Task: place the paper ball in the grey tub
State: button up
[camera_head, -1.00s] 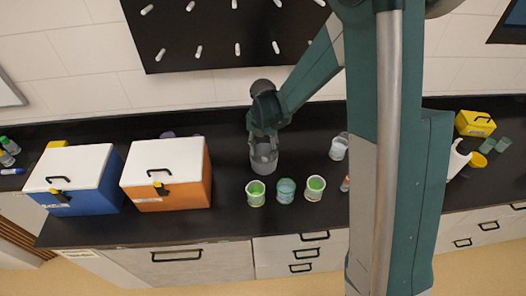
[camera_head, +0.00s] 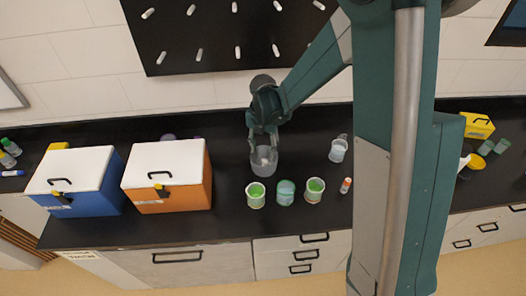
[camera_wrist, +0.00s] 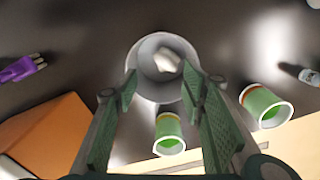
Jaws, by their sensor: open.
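The grey tub (camera_head: 258,169) stands on the black counter behind the row of green cups. It also shows in the wrist view (camera_wrist: 147,91), seen from above through its round rim. The white crumpled paper ball (camera_wrist: 168,61) appears inside the tub's opening, and it shows in the head view (camera_head: 264,159) too. My gripper (camera_wrist: 161,80) is open over the tub, its two fingers apart at the near rim. In the head view my gripper (camera_head: 263,146) is just above the tub. I cannot tell whether the ball touches the tub's floor.
Three cups with green or teal (camera_head: 286,192) stand just in front of the tub. An orange box (camera_head: 170,190) and a blue box (camera_head: 75,195), both white-lidded, are at left. A clear beaker (camera_head: 338,149) and a small orange-white bottle (camera_head: 346,185) are at right.

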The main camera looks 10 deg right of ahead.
aim_at(263, 161)
jog(key=shift+r+p, duration=0.6)
jog(key=shift+r, duration=1.5)
jog(key=shift+d+r, duration=0.1)
jog(key=s+d+r+m+t+b, duration=0.3)
jog(key=s+d+r+m+b, duration=0.45)
jog(key=s+r+m, duration=0.55)
jog(key=s+d+f+m+t+b, duration=0.2)
jog(key=s+d+m+b, duration=0.1)
jog(key=s+m, duration=0.4)
jog(key=s+d+f+m+t+b, duration=0.2)
jog(key=s+m, duration=0.5)
jog(key=m, duration=0.4)
jog(key=shift+s+d+b, duration=0.4)
jog(key=shift+d+b, duration=0.25)
jog(key=shift+d, duration=0.35)
